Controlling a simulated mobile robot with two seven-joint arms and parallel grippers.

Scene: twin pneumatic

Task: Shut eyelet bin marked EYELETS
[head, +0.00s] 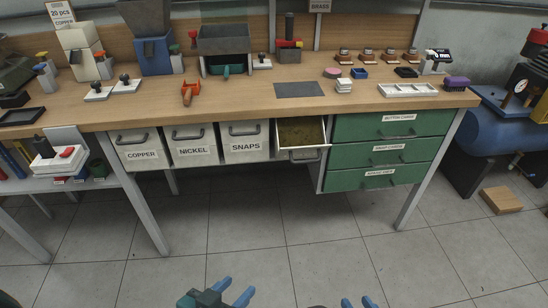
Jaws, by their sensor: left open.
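One bin (301,133) under the bench is pulled out, to the right of the bin labelled SNAPS. I look down into its yellowish-brown inside. Its front and handle (305,155) face me at a steep angle, and I cannot read an EYELETS label on it. My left gripper (238,285) is at the bottom edge of the head view, open and empty, well apart from the bin. My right gripper (357,301) shows only its blue fingertips at the bottom edge. They stand apart with nothing seen between them.
Closed bins COPPER (141,155), NICKEL (193,152) and SNAPS (246,146) sit left of the open bin. Green drawers (388,152) are at its right. A bench leg (428,175) stands further right. The tiled floor (250,225) before the bench is clear.

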